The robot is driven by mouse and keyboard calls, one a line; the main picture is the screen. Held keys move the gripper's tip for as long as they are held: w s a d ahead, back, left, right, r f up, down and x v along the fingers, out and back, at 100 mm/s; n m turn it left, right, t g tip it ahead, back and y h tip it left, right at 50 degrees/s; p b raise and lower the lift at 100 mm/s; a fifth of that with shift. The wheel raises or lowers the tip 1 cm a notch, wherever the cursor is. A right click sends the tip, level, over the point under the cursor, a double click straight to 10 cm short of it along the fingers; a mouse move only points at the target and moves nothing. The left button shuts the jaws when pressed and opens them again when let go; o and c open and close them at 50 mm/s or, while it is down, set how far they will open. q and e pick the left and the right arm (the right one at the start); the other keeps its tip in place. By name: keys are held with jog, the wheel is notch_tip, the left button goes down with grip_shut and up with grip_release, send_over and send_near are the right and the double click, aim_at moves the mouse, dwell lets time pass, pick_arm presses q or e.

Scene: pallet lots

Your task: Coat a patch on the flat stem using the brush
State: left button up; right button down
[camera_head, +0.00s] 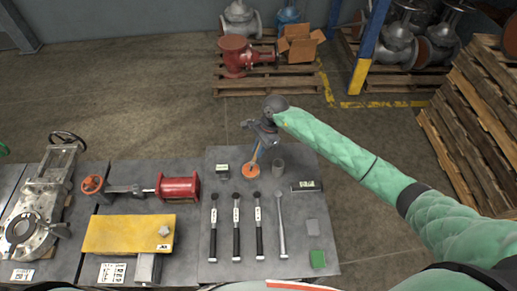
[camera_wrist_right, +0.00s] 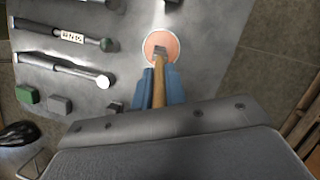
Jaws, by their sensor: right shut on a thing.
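My right gripper (camera_head: 262,145) is over the dark bench. In the right wrist view its blue fingers (camera_wrist_right: 160,88) are shut on the wooden handle of a brush (camera_wrist_right: 159,72). The brush's tip is over or in a round orange-filled container (camera_wrist_right: 160,47), which also shows in the head view (camera_head: 251,171); I cannot tell whether it touches. A grey valve with a handwheel (camera_head: 40,195) lies at the far left. A red cylinder (camera_head: 178,188) with a thin rod lies right of it. I cannot tell which part is the flat stem. My left gripper is not in view.
Several black-handled tools (camera_head: 236,225) and a metal bar (camera_head: 281,225) lie in front of the container. A yellow plate (camera_head: 125,233) is front left.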

jog(key=shift+s+d+f+b, duration=0.1)
jog(key=shift+d+f+b, duration=0.05)
jog(key=shift+f+b, duration=0.4)
jog(key=shift+s+d+f+b, duration=0.15)
jog(key=shift+f+b, duration=0.15)
jog(key=shift+b, duration=0.25)
dwell(1.5)
jog(key=shift+w+a+f, duration=0.35)
jog(key=shift+a, duration=0.15)
jog(key=shift+s+d+r, duration=0.15)
jog(key=shift+s+d, duration=0.05)
jog(key=shift+d, duration=0.05)
jog(key=shift+w+r, duration=0.1)
dwell(0.3)
dwell(0.8)
jog(key=shift+r, duration=0.15)
dwell(0.5)
